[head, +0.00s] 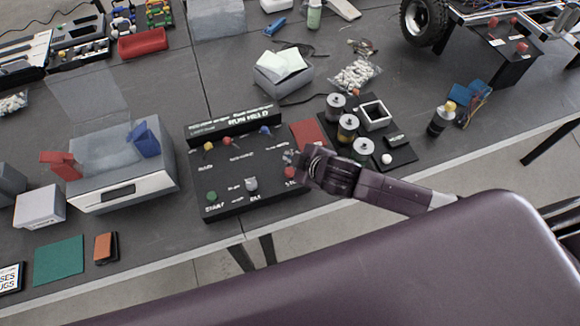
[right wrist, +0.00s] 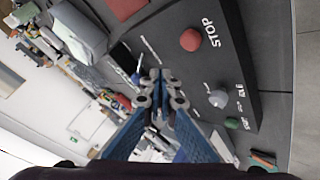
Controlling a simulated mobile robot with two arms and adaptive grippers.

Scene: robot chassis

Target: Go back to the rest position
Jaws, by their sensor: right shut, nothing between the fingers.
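My right gripper (head: 292,158) is over the right part of a black control box (head: 225,180) in the head view, its arm coming in from the right. In the right wrist view its fingers (right wrist: 165,90) meet at the tips and are shut with nothing between them. The box carries a green START button (head: 211,196), a grey knob (head: 251,184) and a red STOP button (head: 290,172). In the right wrist view the red button (right wrist: 190,40) and grey knob (right wrist: 218,98) stand clear of the fingertips. My left gripper is not in view.
Right of the box is a black tray (head: 400,150) with several cylinders. A grey-white device (head: 125,180) with red and blue parts stands left. A grey box with papers (head: 283,75) is behind. The table's front edge runs below the control box.

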